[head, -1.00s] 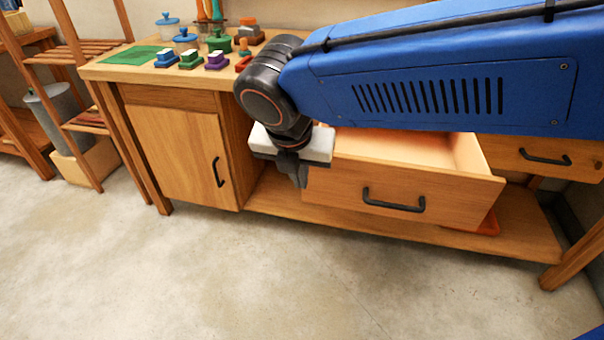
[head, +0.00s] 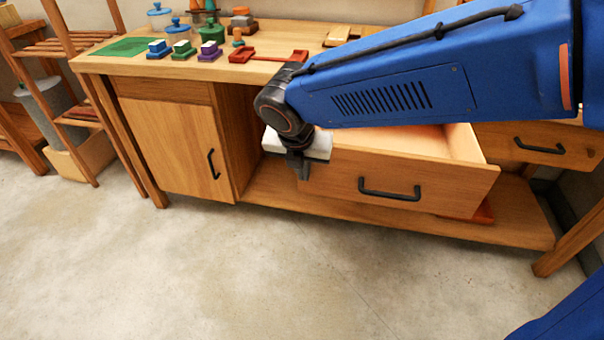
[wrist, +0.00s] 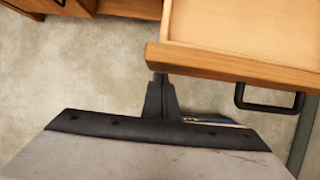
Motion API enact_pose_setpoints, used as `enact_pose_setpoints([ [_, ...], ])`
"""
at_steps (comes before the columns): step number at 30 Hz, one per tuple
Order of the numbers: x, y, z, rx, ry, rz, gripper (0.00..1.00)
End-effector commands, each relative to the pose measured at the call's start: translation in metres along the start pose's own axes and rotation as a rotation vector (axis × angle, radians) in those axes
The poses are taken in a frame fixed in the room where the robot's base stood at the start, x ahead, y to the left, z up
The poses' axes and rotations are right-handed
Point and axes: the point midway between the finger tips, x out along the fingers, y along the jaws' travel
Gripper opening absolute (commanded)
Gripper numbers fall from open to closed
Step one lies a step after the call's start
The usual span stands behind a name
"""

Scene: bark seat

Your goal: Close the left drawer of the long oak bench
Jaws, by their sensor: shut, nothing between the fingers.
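The long oak bench (head: 262,69) stands across the head view. Its left drawer (head: 335,180) is pulled out, with a black bar handle (head: 390,190) on its front. A second drawer (head: 570,146) to the right looks shut. My gripper (head: 302,174) is shut and empty, at the left end of the open drawer's front. In the wrist view the fingers (wrist: 160,84) point at the drawer front's top edge (wrist: 230,66), near its left end. The fingertips are close to the front face; I cannot tell whether they touch it. The drawer's pale inside (wrist: 240,30) looks empty where visible.
A cupboard door (head: 170,145) with a black handle is left of the drawer. A low shelf (head: 270,190) runs below, with an orange item (head: 482,214) on it. Blocks and jars (head: 180,48) stand on the benchtop. The concrete floor (head: 230,270) in front is clear.

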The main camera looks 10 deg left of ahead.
Motion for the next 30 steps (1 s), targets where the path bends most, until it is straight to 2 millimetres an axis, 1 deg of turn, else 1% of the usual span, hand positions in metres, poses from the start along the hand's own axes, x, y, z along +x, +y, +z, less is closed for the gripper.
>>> enact_pose_setpoints([
  [8,0.000,0.000,0.001,0.000,0.000,0.000,0.00],
  [11,0.002,0.000,0.005,0.001,0.000,0.000,0.00],
  [14,0.006,0.000,0.015,0.002,0.000,0.000,0.00],
  [17,0.013,0.000,0.032,0.003,0.001,-0.001,0.00],
  [20,0.022,-0.001,0.054,0.005,0.001,-0.002,0.00],
  [30,0.059,-0.001,0.145,0.005,0.001,-0.002,0.00],
])
